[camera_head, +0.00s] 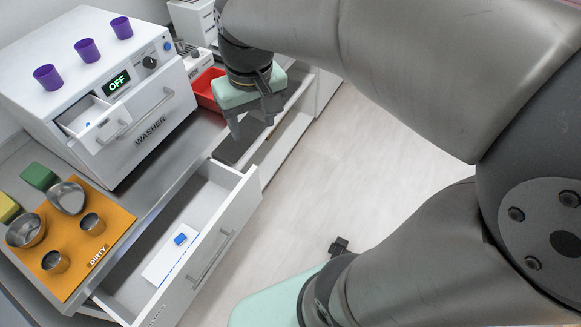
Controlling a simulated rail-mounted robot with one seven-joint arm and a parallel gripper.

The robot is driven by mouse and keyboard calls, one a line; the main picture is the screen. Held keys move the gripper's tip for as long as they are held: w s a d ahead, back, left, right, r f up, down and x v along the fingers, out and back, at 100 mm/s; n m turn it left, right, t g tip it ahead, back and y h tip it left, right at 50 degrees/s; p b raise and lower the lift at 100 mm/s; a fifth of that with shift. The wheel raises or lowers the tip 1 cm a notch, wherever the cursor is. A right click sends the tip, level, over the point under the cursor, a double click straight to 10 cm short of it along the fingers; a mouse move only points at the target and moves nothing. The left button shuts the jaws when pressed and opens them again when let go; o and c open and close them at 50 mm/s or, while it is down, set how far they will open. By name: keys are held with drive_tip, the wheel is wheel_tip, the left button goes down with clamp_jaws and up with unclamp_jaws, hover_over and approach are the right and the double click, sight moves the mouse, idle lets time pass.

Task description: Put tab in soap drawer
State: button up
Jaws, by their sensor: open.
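A small blue tab (181,239) lies in the open lower drawer (236,207), on or against a white box with a blue edge (165,262). The small soap drawer (88,120) at the lower left of the washer front stands pulled open. It shows a pale, empty-looking inside and a small blue mark on its front. My gripper (254,128) is open and empty, with its fingers pointing down. It hangs to the right of the washer, above and beyond the far end of the lower drawer, well apart from the tab.
The washer (140,101) reads OFF, with several purple cups on top. An orange DIRTY mat (110,235) holds metal bowls and cups; green (38,175) and yellow (8,208) blocks are beside it. A red tray (208,88) stands behind my gripper.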

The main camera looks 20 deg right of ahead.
drive_tip(key=s+d+f+m, duration=0.1)
drive_tip(key=s+d+f, duration=0.2)
drive_tip(key=s+f, duration=0.4)
drive_tip(key=s, duration=0.3)
drive_tip(key=shift+d+m, duration=0.3)
drive_tip(key=shift+d, duration=0.1)
